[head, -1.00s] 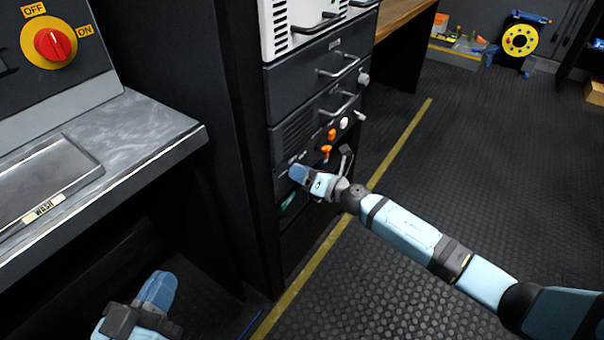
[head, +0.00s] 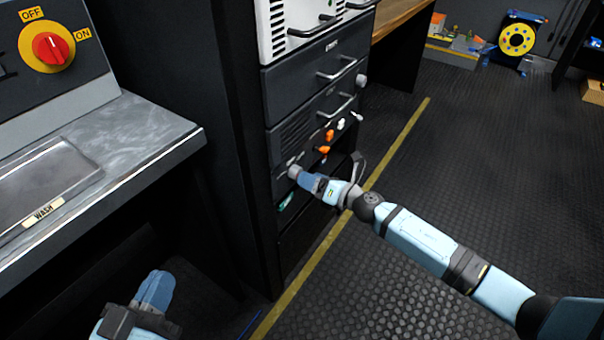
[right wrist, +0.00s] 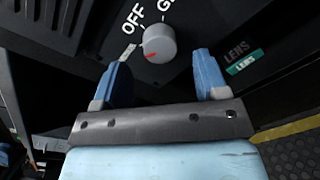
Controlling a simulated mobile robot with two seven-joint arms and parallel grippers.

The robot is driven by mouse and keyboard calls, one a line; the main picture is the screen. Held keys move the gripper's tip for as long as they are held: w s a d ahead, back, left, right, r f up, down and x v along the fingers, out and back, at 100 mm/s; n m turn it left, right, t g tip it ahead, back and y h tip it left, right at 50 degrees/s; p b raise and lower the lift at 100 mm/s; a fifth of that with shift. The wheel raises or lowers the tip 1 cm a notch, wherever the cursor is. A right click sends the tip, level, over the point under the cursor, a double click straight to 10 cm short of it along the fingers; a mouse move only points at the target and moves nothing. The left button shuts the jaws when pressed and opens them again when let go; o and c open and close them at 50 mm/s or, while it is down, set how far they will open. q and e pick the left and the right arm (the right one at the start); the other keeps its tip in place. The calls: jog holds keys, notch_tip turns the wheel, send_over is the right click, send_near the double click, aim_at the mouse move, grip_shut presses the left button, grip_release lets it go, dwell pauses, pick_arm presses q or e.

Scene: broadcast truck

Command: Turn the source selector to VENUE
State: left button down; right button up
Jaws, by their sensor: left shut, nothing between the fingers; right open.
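The selector is a small grey knob (right wrist: 158,43) with a red pointer mark on its lower-left side. White labels OFF and one starting with G, cut off by the frame, are beside it; I cannot read VENUE. In the head view the knob (head: 292,168) is low on the rack panel. My right gripper (head: 305,180) is open in front of it. In the right wrist view the knob lies just beyond and between the two blue fingers, seemingly apart from both. My left gripper (head: 157,287) is shut and empty at the lower left, away from the rack.
Orange levers (head: 325,143) and white knobs (head: 341,124) stick out above the selector. Rack handles (head: 338,68) protrude higher up. A green LENS tag (right wrist: 244,62) is right of the fingers. A counter (head: 110,140) with a red OFF/ON switch (head: 48,47) is at left. Open floor lies right.

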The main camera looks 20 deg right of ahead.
pick_arm(q)
jog(key=shift+s+a+r+t+p, duration=0.1)
jog(key=shift+r+t+p, duration=0.25)
jog(key=shift+r, duration=0.3)
pick_arm(e)
jog(key=v, duration=1)
pick_arm(q)
jog(key=shift+r, duration=0.25)
pick_arm(e)
jog(key=shift+w, duration=0.15)
